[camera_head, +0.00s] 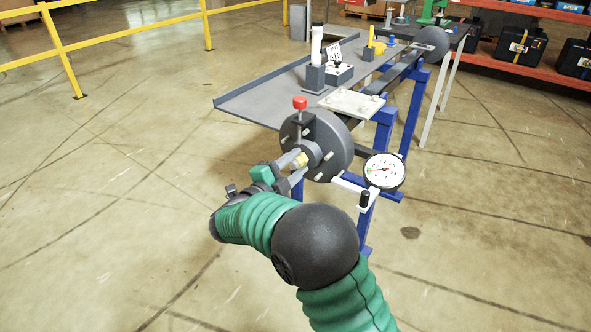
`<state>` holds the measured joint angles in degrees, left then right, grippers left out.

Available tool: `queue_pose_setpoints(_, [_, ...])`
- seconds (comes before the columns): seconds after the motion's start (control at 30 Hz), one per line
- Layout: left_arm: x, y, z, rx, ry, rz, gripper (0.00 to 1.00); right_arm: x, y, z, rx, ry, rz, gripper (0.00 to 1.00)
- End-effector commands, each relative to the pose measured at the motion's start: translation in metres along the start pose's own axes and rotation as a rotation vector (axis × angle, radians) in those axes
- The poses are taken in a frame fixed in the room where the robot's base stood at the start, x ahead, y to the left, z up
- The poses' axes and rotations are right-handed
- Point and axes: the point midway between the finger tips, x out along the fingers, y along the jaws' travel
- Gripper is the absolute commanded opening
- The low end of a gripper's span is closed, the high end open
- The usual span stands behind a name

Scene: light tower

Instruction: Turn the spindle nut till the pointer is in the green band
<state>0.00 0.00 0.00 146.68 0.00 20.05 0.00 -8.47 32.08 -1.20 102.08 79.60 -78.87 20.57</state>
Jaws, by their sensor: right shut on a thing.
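The spindle nut (300,160) is a small brass-coloured piece at the centre of a dark round hub (334,147) with several studs. My right gripper (296,163) reaches it from the left and is shut on it. A white round gauge (384,171) with a dark rim stands to the right of the hub. Its face has a green band on the left side and a thin pointer. The pointer seems to lie toward the left, near the green band, but it is too small to tell whether it is inside. My left gripper is not in view.
Behind is a grey bench tray (262,95) on blue legs, holding a white cylinder (316,45) and small parts. A yellow railing (130,27) runs at the left. The floor at the left is clear.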

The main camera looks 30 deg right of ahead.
Motion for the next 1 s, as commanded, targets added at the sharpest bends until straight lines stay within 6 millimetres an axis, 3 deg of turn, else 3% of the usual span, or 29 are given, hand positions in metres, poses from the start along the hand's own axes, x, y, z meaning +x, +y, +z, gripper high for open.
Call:
queue_pose_setpoints(0.03, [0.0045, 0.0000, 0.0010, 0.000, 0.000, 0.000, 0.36, -0.0020, 0.0083, 0.0028, 0.008, -0.004, 0.011, 0.00])
queue_pose_setpoints(0.67, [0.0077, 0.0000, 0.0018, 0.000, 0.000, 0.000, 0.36, -0.0015, 0.0076, 0.0020, 0.059, -0.003, 0.012, 0.00])
queue_pose_setpoints(0.7, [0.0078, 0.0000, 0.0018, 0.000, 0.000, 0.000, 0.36, -0.0015, 0.0077, 0.0020, 0.059, -0.003, 0.012, 0.39])
queue_pose_setpoints(0.87, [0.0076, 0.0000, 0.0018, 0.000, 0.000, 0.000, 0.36, -0.0009, 0.0059, 0.0014, 0.061, -0.002, 0.010, 0.59])
queue_pose_setpoints(1.0, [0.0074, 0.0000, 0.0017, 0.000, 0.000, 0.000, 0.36, -0.0004, 0.0043, 0.0008, 0.063, 0.000, 0.007, 0.59])
